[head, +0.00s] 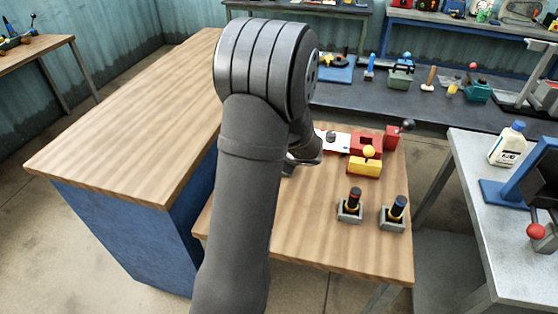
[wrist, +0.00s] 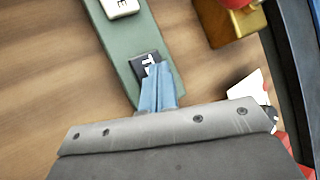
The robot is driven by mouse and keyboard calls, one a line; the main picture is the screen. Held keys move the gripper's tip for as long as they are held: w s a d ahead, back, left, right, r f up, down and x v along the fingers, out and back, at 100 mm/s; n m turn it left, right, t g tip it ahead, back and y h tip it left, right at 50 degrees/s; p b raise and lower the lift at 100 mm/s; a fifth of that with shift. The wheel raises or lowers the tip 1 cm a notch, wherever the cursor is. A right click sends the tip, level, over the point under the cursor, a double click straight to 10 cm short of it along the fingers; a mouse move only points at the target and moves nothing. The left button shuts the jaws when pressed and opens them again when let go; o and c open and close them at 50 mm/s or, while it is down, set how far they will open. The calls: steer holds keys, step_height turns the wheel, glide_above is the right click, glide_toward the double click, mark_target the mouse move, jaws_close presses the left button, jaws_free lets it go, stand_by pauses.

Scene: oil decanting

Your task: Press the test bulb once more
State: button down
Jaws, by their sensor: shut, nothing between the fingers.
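My gripper (wrist: 158,88) is shut and empty, its blue fingers together in the wrist view. The fingertips are over or on a black square marked with a white T (wrist: 146,64), covering part of it; I cannot tell whether they touch. The square sits on a green strip (wrist: 128,50) that also bears a white key marked E (wrist: 122,6). No part is plainly recognisable as the test bulb; the T square may belong to it. In the head view my arm hides the strip and most of the gripper.
On the wooden bench (head: 300,235) stand a red block (head: 365,140), a yellow block (head: 364,167) and two black-handled tools in grey holders (head: 349,213) (head: 393,222). A white bottle (head: 508,145) stands on the right table. The bench front is clear.

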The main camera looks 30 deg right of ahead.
stand_by(0.3)
steer(key=shift+r, duration=0.85)
steer(key=shift+r, duration=2.5)
steer(key=shift+f, duration=0.1)
step_height(320, 180, up, 4)
steer(key=shift+f, duration=0.1)
